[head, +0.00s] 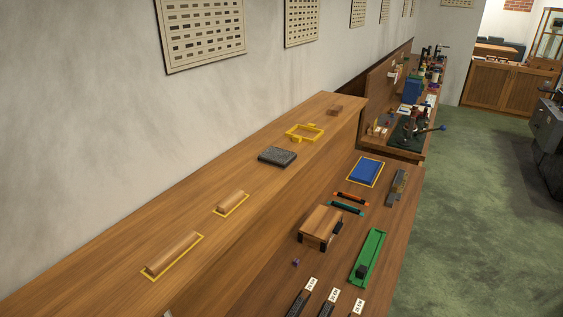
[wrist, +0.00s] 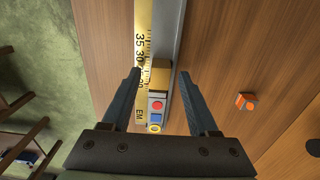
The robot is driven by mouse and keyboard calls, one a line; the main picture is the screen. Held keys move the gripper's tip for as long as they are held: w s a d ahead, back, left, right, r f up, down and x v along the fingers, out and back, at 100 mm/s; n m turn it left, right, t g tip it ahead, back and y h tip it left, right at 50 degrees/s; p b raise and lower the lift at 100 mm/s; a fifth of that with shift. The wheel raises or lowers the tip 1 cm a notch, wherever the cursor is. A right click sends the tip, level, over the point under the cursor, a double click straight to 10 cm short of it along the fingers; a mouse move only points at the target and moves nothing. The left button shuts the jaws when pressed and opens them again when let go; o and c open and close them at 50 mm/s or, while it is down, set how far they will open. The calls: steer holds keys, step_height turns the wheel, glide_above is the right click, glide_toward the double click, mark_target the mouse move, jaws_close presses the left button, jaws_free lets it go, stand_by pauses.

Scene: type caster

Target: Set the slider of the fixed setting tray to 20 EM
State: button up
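The setting tray (wrist: 144,22) shows in the wrist view as a pale yellow scale strip beside a grey rail. The figures 35 and 30 are legible, and EM stands at the near end; lower figures are partly hidden by my left finger. My gripper (wrist: 159,74) is open, one finger on each side of the slider, with small gaps visible. The exact slider reading cannot be told. My gripper is not in the head view.
In the wrist view, an orange block (wrist: 246,101) lies right of the tray, and green floor shows at left. In the head view, the bench holds a green tray (head: 376,243), a wooden block (head: 321,224) and a blue slab (head: 366,171). A raised shelf (head: 110,245) runs along the wall.

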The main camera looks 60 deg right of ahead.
steer(key=shift+r, duration=0.1)
step_height(320, 180, up, 13)
steer(key=b, duration=0.1)
stand_by(0.6)
steer(key=shift+w+b, duration=0.15)
steer(key=shift+b, duration=0.15)
